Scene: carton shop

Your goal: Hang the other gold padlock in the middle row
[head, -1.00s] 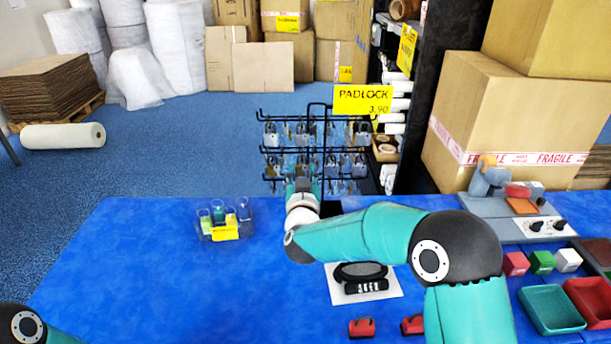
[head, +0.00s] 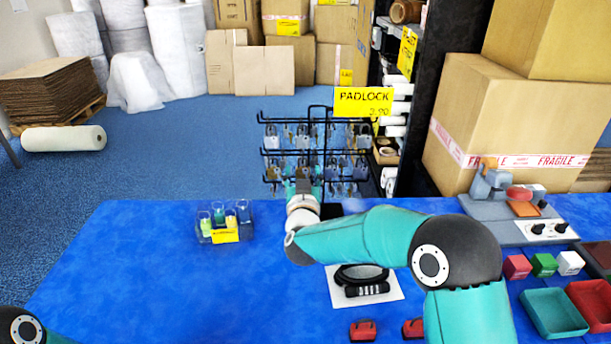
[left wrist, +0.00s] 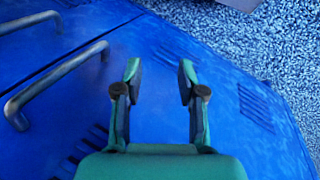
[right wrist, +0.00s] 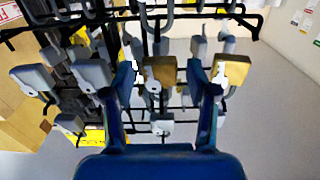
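The black padlock rack (head: 316,150) stands behind the table's far edge, with several padlocks on its rows of hooks. My right gripper (right wrist: 160,75) reaches up to the rack; its fingers are apart. One gold padlock (right wrist: 159,72) shows between the fingers in the right wrist view, with a gap on each side; I cannot tell its depth. Another gold padlock (right wrist: 230,69) shows just right of the right finger. Silver-grey padlocks (right wrist: 92,73) hang to the left. In the head view my right arm hides the rack's lower part. My left gripper (left wrist: 160,80) is open and empty.
A clear tray (head: 224,226) with coloured contents and a yellow label stands left of my right arm. A black coiled lock on a white card (head: 390,297) lies below that arm. Red items (head: 362,330) lie at the front. The table's left half is mostly clear.

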